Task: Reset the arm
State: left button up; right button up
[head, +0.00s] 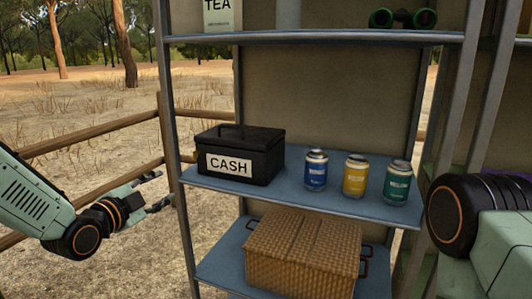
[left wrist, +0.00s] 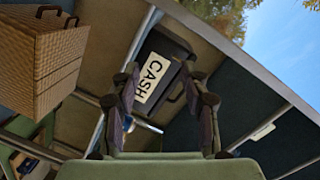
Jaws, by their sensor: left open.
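My left gripper (head: 155,191) comes in from the left in the head view. It is open and empty, to the left of the shelf unit's front left post and apart from the shelf. Its fingers also show in the left wrist view (left wrist: 163,110), spread apart, with the black cash box (left wrist: 163,70) seen beyond them. In the head view the cash box (head: 240,156) stands on the left of the middle shelf. Part of my right arm (head: 480,220) shows at the right edge; its gripper is out of view.
The middle shelf (head: 270,189) also holds a blue can (head: 316,171), a yellow can (head: 354,175) and a green can (head: 397,183). A wicker basket (head: 303,255) sits on the lower shelf. A tea box (head: 218,15) and green binoculars (head: 403,18) are above. A wooden fence (head: 90,116) stands at left.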

pick_arm(q)
jog(key=s+d+f+n+g+y, duration=0.1)
jog(key=s+d+f+n+g, duration=0.1)
jog(key=s+f+n+g, duration=0.5)
jog(key=s+d+f+n+y, duration=0.15)
jog(key=s+f+n, duration=0.5)
jog(key=f, duration=0.75)
jog(key=s+f+g, duration=0.3)
jog(key=s+f, duration=0.1)
jog(key=s, duration=0.6)
jog(key=s+f+n+g+y+p, duration=0.1)
jog(key=s+f+g, duration=0.2)
jog(key=s, duration=0.8)
jog(key=s+f+n+g+y+p, duration=0.1)
jog(key=s+f+g, duration=0.2)
jog(key=s, duration=0.8)
notch_tip(320, 180, down, 2)
jog(key=shift+d, duration=0.25)
